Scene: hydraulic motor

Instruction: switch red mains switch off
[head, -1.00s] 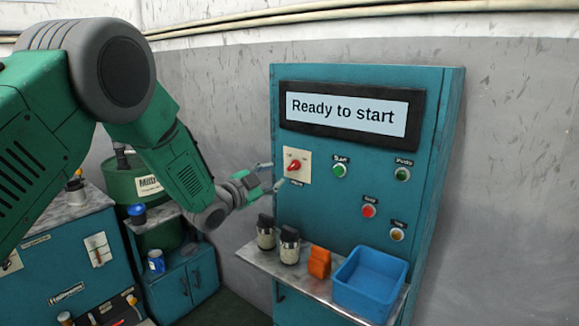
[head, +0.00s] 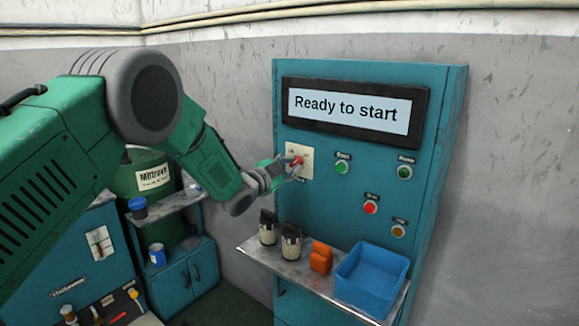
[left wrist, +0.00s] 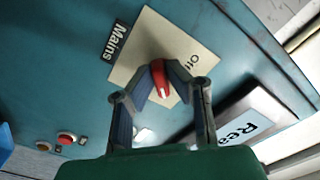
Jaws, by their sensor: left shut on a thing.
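The red mains switch (head: 298,161) sits on a cream plate (head: 306,168) at the upper left of the teal control cabinet, below the display. My left gripper (head: 293,167) is at the switch. In the left wrist view, its two fingers (left wrist: 160,88) close around the red knob (left wrist: 159,78), with the cream plate (left wrist: 185,48) and the "Mains" label (left wrist: 116,41) behind. The plate's other lettering is partly covered by the gripper. The display (head: 348,107) reads "Ready to start". My right gripper is not in view.
Green, red and amber buttons (head: 371,207) are to the right of the switch. A shelf below holds two dark-topped containers (head: 290,242), an orange object (head: 321,257) and a blue bin (head: 371,271). A green barrel (head: 150,178) stands behind my arm.

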